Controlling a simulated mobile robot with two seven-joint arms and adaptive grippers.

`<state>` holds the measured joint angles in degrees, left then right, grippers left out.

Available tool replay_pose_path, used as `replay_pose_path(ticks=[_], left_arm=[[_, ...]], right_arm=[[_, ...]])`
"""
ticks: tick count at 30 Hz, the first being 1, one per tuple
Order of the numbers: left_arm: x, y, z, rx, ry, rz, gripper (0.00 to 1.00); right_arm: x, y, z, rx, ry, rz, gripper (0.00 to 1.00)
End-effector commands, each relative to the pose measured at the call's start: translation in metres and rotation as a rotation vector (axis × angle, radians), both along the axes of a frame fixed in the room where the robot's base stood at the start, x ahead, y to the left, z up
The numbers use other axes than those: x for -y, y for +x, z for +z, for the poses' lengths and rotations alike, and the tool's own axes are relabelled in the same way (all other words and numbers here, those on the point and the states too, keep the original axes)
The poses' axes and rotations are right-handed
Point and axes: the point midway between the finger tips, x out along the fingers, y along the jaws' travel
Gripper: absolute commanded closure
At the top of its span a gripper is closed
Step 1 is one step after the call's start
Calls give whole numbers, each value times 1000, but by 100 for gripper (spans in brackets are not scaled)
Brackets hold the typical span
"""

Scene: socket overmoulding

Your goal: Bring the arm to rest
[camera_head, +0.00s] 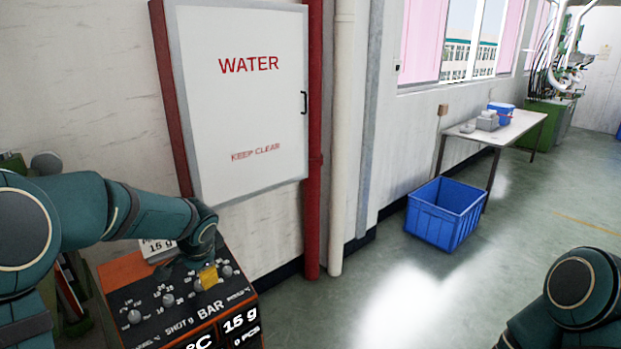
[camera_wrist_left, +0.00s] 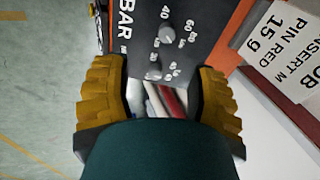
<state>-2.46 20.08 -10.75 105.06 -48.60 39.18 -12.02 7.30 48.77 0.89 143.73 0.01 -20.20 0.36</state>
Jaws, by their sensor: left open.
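My left arm (camera_head: 110,212) reaches in from the left, and its gripper (camera_head: 207,277) is over the control panel (camera_head: 145,298) of an orange-cased machine. In the left wrist view the two yellow fingers of this gripper (camera_wrist_left: 160,100) stand wide apart. A grey knob (camera_wrist_left: 166,35) on the panel shows ahead of them. I see nothing clamped between the fingers, and I cannot tell whether they touch the panel. Part of my right arm (camera_head: 575,290) shows at the lower right; its gripper is out of view.
A white WATER cabinet (camera_head: 245,110) hangs on the wall behind the panel, beside a red pipe (camera_head: 314,150). A blue crate (camera_head: 445,213) stands on the floor near a table (camera_head: 520,125) holding a blue box (camera_head: 501,112). The floor in the middle is clear.

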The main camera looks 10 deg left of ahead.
Motion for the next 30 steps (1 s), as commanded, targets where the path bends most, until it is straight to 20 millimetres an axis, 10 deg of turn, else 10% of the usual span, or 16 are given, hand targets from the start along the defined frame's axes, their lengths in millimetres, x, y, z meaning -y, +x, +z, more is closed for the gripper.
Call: replay_pose_path(ticks=[8, 16, 22, 30], left_arm=[[92, -37, -116, -76, -310, 39, 42], [199, -136, -228, -176, -672, 333, 42], [233, -207, -266, -212, -772, 605, 42], [238, -229, -274, -211, -779, 698, 42]], right_arm=[[0, 0, 0, 0, 0, 0, 48], [0, 0, 0, 0, 0, 0, 48], [0, 0, 0, 0, 0, 0, 48], [0, 0, 0, 0, 0, 0, 48]])
